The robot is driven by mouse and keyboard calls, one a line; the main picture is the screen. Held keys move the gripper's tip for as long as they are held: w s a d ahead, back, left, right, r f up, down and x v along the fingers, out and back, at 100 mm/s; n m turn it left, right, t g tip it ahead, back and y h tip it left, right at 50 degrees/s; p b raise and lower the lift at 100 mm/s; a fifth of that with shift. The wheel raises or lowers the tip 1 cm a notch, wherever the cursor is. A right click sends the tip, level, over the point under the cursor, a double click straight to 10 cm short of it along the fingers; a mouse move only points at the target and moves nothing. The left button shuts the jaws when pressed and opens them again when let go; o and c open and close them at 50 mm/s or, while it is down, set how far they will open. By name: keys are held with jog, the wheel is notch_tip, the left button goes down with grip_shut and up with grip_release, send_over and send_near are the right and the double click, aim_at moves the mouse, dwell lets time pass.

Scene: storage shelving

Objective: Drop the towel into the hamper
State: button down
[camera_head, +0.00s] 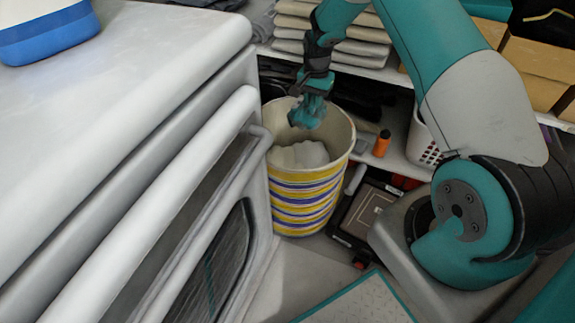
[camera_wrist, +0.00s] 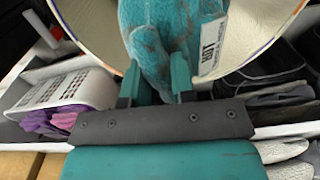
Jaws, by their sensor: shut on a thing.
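The hamper (camera_head: 310,195) is a round bin with a cream inside and yellow, white and purple stripes, standing on the floor beside the white appliance. Something whitish lies inside it. My gripper (camera_head: 308,103) is over the hamper's mouth in the head view. The teal towel (camera_head: 306,114) hangs from it at about rim height. In the wrist view my gripper (camera_wrist: 157,84) is shut on the towel (camera_wrist: 160,35), which has a white label. The hamper's pale inner wall (camera_wrist: 91,20) shows behind it. The towel's lower end is not clear.
A white appliance (camera_head: 110,90) with a handle bar stands at the left, with a blue and white item (camera_head: 48,35) on top. Shelves behind hold folded cloths (camera_head: 355,48), an orange bottle (camera_head: 382,143) and a white basket (camera_head: 424,140). A dark case (camera_head: 368,215) lies right of the hamper.

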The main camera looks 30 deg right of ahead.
jog(key=shift+a+f+b, duration=0.15)
jog(key=shift+f+b, duration=1.95)
jog(key=shift+f, duration=0.7)
jog(key=c, duration=0.9)
grip_release()
jog(key=shift+o, duration=0.2)
notch_tip(320, 180, up, 18)
jog(key=p, duration=0.3)
jog(key=shift+f, duration=0.2)
